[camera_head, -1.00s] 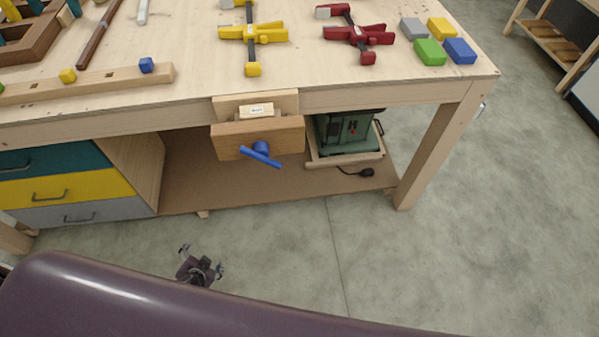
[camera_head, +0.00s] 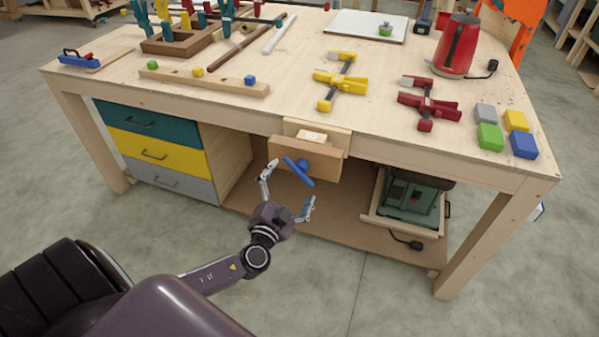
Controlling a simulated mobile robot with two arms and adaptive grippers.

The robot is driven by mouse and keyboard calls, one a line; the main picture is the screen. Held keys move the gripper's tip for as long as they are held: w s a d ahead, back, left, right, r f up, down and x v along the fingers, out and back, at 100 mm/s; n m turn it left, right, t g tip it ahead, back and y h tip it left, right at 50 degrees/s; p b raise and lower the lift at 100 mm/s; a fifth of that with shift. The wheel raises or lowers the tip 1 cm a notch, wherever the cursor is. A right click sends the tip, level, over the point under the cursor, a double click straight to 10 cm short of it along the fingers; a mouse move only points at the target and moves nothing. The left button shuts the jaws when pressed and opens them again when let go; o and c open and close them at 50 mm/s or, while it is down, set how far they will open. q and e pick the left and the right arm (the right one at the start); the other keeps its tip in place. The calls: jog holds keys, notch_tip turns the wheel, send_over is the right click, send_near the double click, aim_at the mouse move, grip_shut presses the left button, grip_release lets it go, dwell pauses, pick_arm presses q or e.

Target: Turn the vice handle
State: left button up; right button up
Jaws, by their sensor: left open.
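The wooden vice (camera_head: 322,158) is mounted on the front edge of the workbench. Its blue handle (camera_head: 298,171) sticks out of the front jaw and slants down to the right. A small labelled wood block (camera_head: 312,136) sits at the top between the vice jaws. My left gripper (camera_head: 287,190) is open in front of the handle. One finger is to the left of the handle and the other is below it to the right. I cannot tell whether either finger touches it. My right gripper is out of view.
The workbench (camera_head: 290,110) carries yellow clamps (camera_head: 341,78), red clamps (camera_head: 428,102), a red kettle (camera_head: 457,46) and coloured blocks (camera_head: 489,137). Drawers (camera_head: 154,153) are under its left side. A green machine (camera_head: 410,196) stands on the lower shelf at right. Floor in front is clear.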

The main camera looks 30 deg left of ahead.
aim_at(298, 174)
pick_arm(q)
jog(key=x, duration=0.2)
jog(key=shift+w+r, duration=0.15)
jog(key=shift+w, duration=0.45)
jog(key=shift+w+a, duration=0.15)
jog(key=shift+w, duration=0.15)
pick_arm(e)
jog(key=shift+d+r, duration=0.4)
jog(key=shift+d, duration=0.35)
pick_arm(q)
jog(key=shift+c, duration=0.4)
jog(key=c, duration=0.9)
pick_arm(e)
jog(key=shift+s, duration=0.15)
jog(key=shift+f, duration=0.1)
